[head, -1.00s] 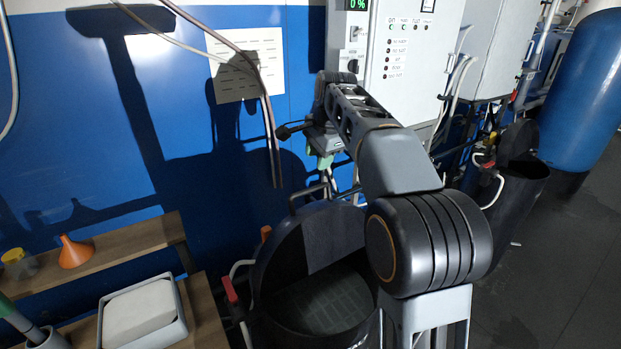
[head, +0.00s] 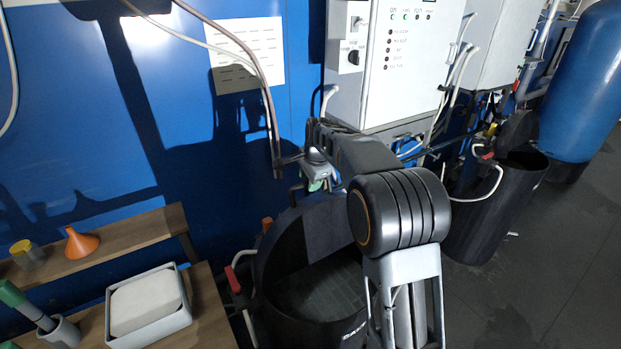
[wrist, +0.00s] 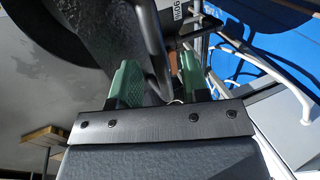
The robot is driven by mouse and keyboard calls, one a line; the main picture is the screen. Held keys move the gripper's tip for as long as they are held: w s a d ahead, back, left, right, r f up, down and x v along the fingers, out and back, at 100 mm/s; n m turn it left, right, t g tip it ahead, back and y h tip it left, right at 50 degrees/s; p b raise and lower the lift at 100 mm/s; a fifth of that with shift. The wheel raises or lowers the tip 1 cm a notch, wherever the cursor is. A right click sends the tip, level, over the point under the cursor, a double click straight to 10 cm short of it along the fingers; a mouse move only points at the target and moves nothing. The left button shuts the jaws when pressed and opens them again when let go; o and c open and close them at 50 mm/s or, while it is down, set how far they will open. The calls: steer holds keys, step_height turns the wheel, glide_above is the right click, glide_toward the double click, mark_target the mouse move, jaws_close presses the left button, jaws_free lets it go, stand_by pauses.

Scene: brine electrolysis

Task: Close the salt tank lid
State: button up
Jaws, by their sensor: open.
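The black salt tank (head: 310,328) stands in front of the blue wall, its mouth open and dark inside. Its lid (head: 300,240) is raised, tilted up at the wall side. My gripper (head: 318,182) is at the lid's upper edge, partly hidden by my arm. In the wrist view, the green fingers of my gripper (wrist: 158,78) are apart. A black bar handle (wrist: 153,45) on the dark lid (wrist: 100,30) shows between them; I cannot tell whether either finger touches it. My arm covers the tank's right side.
A wooden shelf bench (head: 110,240) at left bears a white tray (head: 180,322), an orange funnel (head: 80,243) and a grey cup (head: 62,333). A control cabinet (head: 400,85) is behind my arm.

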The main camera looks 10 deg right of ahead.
steer(key=shift+f, duration=0.2)
steer(key=shift+c, duration=0.3)
jaws_close()
